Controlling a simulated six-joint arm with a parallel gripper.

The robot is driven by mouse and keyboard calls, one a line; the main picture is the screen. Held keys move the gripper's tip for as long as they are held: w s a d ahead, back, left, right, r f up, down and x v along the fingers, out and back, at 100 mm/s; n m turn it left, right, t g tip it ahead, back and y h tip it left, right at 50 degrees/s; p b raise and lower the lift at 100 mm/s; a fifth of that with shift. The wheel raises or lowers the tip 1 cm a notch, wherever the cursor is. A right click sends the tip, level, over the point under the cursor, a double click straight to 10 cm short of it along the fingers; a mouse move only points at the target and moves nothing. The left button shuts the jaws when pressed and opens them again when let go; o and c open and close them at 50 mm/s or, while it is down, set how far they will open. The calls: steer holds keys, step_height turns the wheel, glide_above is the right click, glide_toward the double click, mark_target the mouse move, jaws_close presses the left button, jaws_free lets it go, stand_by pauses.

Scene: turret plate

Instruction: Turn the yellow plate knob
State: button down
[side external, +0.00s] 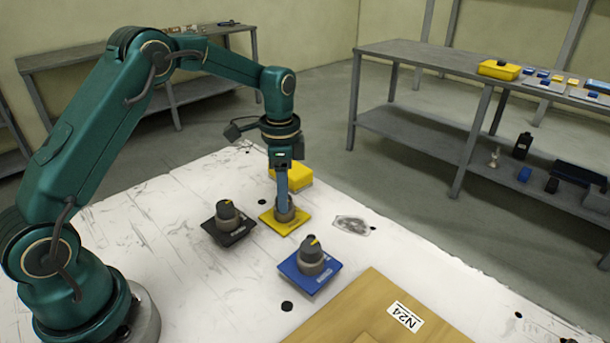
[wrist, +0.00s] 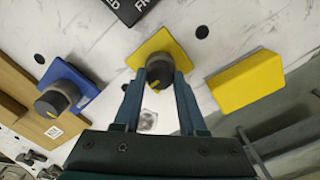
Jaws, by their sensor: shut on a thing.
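The yellow plate (side external: 275,225) lies flat on the white table, with a round grey knob (side external: 285,214) on it. In the wrist view the yellow plate (wrist: 143,54) shows beyond my fingers, and its dark knob (wrist: 160,74) with a yellow pointer mark sits between them. My gripper (side external: 284,200) points straight down over the yellow plate and is shut on this knob. In the wrist view my gripper (wrist: 161,78) has one finger on each side of the knob. The fingers hide part of the knob in the side view.
A black plate with a knob (side external: 228,222) stands left of the yellow plate. A blue plate with a knob (side external: 310,263) stands in front, to the right. A yellow block (side external: 293,175) lies close behind my gripper. A wooden board (side external: 365,310) is at the front.

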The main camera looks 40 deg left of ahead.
steer(key=shift+n, duration=0.7)
steer(key=n, duration=1.2)
steer(key=shift+n, duration=2.1)
steer(key=shift+c, duration=2.2)
jaws_free()
